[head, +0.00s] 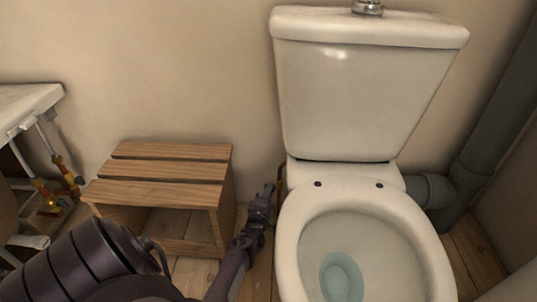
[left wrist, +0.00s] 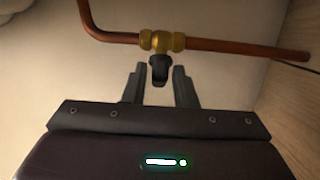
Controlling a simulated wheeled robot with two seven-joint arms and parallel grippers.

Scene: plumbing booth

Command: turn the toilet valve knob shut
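The toilet valve is a brass fitting (left wrist: 161,41) on a copper pipe (left wrist: 235,49) in the left wrist view. Its dark knob (left wrist: 158,70) points toward my left gripper (left wrist: 158,80). The two fingers are open, one on each side of the knob, with a gap visible on both sides. In the head view my left gripper (head: 268,192) reaches down between the wooden stool and the toilet (head: 335,90). Only a bit of copper pipe (head: 281,176) shows there, and the valve knob is hidden. My right gripper is not in view.
A slatted wooden stool (head: 165,171) stands left of my left gripper, against the wall. The toilet bowl (head: 290,240) is close on the right. A grey waste pipe (head: 470,165) is at the far right. A sink unit with valves (head: 50,190) is at the left.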

